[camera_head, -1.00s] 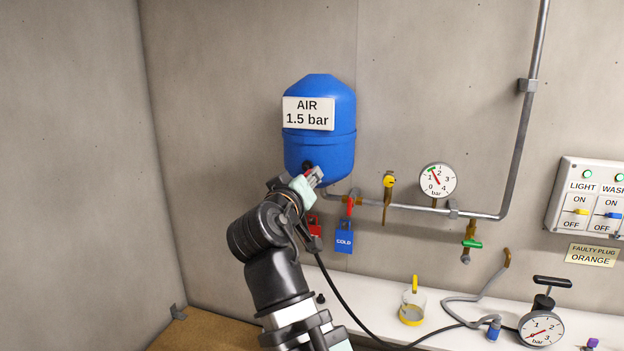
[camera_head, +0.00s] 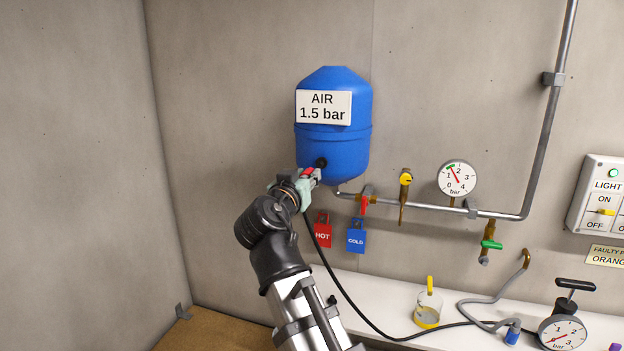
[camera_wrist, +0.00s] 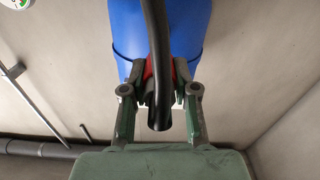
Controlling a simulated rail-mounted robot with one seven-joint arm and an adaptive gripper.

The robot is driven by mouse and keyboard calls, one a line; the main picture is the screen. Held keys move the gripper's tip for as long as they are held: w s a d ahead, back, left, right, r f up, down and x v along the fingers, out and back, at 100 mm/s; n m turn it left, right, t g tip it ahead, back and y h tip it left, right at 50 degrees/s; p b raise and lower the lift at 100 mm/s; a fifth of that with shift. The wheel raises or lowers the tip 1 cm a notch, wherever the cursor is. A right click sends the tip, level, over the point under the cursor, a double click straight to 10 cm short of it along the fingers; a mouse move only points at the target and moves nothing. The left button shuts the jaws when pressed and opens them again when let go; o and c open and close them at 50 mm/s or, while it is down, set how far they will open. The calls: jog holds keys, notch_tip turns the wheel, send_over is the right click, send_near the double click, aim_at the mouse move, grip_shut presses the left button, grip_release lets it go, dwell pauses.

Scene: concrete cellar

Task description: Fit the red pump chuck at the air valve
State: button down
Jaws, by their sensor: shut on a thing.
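The blue air vessel (camera_head: 343,140), labelled AIR 1.5 bar, is on the wall. Its black air valve (camera_head: 321,162) sticks out at the lower front. My gripper (camera_head: 312,178) is shut on the red pump chuck (camera_head: 308,171), just left of and below the valve in the head view. I cannot tell whether chuck and valve touch. In the wrist view my gripper (camera_wrist: 160,92) holds the red chuck (camera_wrist: 149,70) between its fingers, before the blue vessel (camera_wrist: 125,35). The black hose (camera_wrist: 156,60) crosses in front of the chuck and hides part of it; the valve is hidden there.
The hose (camera_head: 350,303) runs down to the pump with its dial (camera_head: 562,333) on the white bench (camera_head: 385,290). HOT (camera_head: 323,233) and COLD (camera_head: 356,238) tags hang below the vessel. A pipe with a gauge (camera_head: 456,178) runs right. A jar (camera_head: 428,308) stands on the bench.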

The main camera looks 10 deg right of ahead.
jog(key=shift+b, duration=0.55)
jog(key=shift+b+x, duration=1.2)
jog(key=shift+x, duration=1.3)
jog(key=shift+s, duration=0.1)
jog(key=s+r+p, duration=0.4)
jog(key=s, duration=1.1)
